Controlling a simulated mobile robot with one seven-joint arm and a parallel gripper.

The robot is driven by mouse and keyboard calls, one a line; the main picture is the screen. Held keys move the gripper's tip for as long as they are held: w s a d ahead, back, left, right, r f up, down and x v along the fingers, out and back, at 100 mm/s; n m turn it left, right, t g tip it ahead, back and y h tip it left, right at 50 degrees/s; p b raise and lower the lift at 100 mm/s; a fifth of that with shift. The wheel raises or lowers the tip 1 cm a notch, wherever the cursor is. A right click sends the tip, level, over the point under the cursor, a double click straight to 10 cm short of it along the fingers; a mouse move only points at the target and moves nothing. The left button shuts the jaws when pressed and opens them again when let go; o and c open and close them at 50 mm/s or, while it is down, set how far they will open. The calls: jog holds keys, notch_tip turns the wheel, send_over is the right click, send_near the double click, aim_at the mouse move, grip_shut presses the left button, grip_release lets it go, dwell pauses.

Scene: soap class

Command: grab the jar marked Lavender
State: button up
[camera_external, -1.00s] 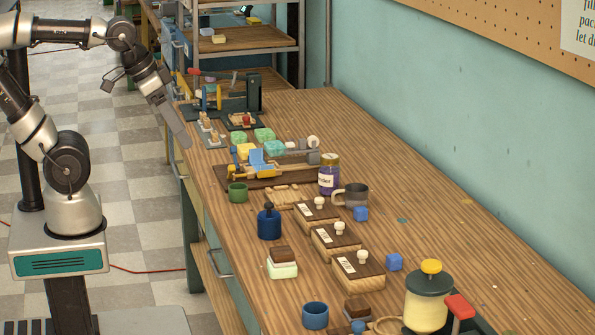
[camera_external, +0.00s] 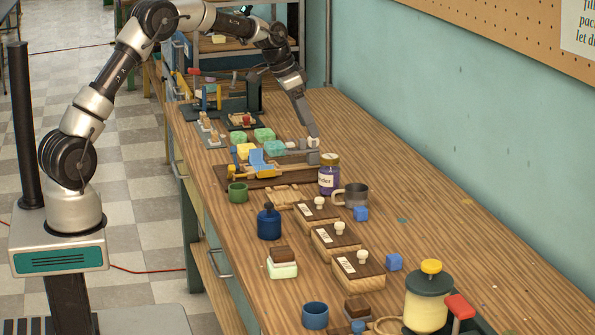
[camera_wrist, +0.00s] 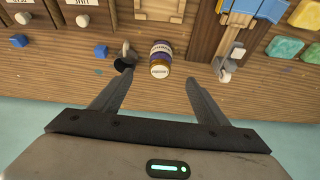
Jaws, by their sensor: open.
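A purple jar (camera_external: 328,181) with a gold lid stands upright on the workbench. Its white label shows letters ending in "nder" in the external view; the rest is turned out of sight. My gripper (camera_external: 314,137) is above and behind the jar, apart from it, pointing down. In the wrist view the jar (camera_wrist: 160,58) appears ahead, between the lines of the two spread fingers of my gripper (camera_wrist: 160,78). The fingers are open with nothing between them.
A grey mug (camera_external: 355,195) stands close beside the jar, with a blue cube (camera_external: 361,214) nearby. A wooden board with a slicing tool (camera_external: 262,165) and soap blocks lies on the jar's other side. Stamped boxes (camera_external: 318,212) stand in front. The bench is clear toward the wall.

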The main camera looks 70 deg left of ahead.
aim_at(330, 177)
jog(key=b+x, duration=0.1)
jog(key=x, duration=1.7)
jog(key=shift+a, duration=0.1)
jog(key=shift+c, duration=0.4)
